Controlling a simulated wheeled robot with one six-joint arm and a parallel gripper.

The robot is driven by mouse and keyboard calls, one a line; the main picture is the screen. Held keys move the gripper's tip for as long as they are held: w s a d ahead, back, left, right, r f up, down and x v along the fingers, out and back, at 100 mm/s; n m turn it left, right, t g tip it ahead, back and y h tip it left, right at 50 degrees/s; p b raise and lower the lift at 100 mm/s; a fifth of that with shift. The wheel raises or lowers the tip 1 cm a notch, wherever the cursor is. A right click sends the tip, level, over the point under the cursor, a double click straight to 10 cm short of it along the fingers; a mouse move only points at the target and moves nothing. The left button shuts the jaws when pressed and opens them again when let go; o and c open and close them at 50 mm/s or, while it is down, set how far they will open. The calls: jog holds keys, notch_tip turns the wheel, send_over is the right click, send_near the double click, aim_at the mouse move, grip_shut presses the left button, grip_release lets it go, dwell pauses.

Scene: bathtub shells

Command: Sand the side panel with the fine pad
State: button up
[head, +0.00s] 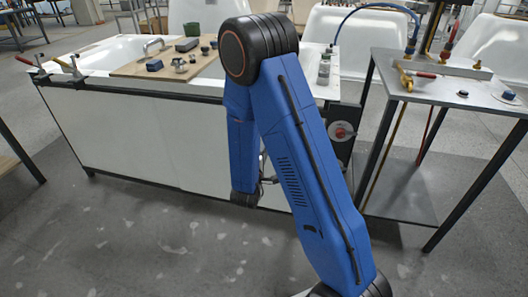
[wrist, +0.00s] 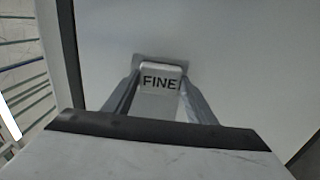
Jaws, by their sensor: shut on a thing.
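The fine pad (wrist: 160,79) shows in the wrist view as a pale block marked FINE. My gripper (wrist: 160,92) is shut on it, one finger on each side. The pad's grey far edge lies at the pale side panel (wrist: 235,60); it looks to be against the panel, but I cannot tell how firmly. In the head view the side panel (head: 130,135) is the long white front of the tub, upright. My gripper and the pad are mostly hidden behind my blue arm there, low near the panel's right part.
A wooden board (head: 150,68) with tools and knobs lies across the white tub. Clamps (head: 66,65) sit at its left end. A red round knob (head: 341,132) is right of the panel. A metal side table (head: 450,85) stands at right. The floor in front is clear.

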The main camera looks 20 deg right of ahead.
jog(key=shift+w+a, duration=4.2)
jog(key=shift+a, duration=1.7)
jog(key=s+d+r, duration=0.2)
jog(key=s+d, duration=0.6)
jog(key=d, duration=0.4)
jog(key=shift+s+r, duration=0.15)
jog(key=shift+s, duration=0.1)
jog(key=shift+v, duration=1.4)
jog(key=shift+a, duration=0.1)
